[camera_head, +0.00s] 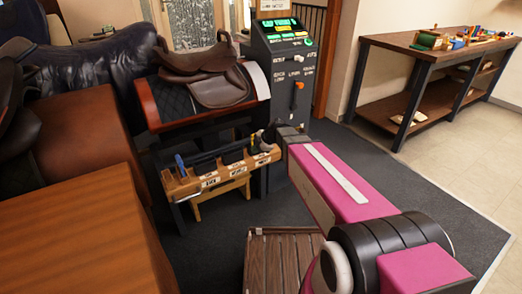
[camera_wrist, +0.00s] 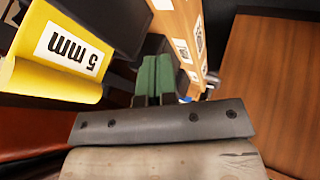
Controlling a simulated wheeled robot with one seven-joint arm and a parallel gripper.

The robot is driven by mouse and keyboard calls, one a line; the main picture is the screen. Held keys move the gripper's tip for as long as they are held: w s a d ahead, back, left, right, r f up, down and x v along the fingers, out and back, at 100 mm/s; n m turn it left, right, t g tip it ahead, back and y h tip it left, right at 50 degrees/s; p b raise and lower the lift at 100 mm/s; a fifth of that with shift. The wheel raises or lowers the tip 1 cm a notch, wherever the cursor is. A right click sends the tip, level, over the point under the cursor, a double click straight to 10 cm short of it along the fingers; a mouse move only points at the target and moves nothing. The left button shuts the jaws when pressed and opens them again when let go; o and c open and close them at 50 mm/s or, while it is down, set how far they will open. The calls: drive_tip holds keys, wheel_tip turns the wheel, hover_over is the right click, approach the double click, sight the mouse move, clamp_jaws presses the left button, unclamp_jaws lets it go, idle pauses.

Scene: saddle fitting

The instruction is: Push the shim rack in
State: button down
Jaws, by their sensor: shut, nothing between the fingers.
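The shim rack (camera_head: 222,178) is a long light-wood holder with white labels on its front, standing low below the saddle stand. In the wrist view its labelled wooden side (camera_wrist: 181,42) shows at the top, right of centre. My gripper (camera_head: 268,135) is at the right end of the rack in the head view, partly hidden by my arm. In the wrist view the gripper (camera_wrist: 154,85) is shut with nothing held, its fingertips close to the rack; contact cannot be told. A yellow shim (camera_wrist: 62,55) marked "5 mm" shows at the left.
A brown saddle (camera_head: 205,75) rests on the stand (camera_head: 150,100) behind the rack. A control console (camera_head: 285,75) stands behind to the right. A slatted wooden crate (camera_head: 285,260) is in front. A workbench (camera_head: 420,55) is at the far right, with open floor before it.

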drive_tip(key=shift+w+a, duration=0.4)
drive_tip(key=shift+w, duration=0.25)
drive_tip(key=w+a, duration=0.7)
drive_tip(key=w, duration=0.4)
drive_tip(key=shift+w, duration=0.3)
drive_tip(key=shift+r, duration=0.1)
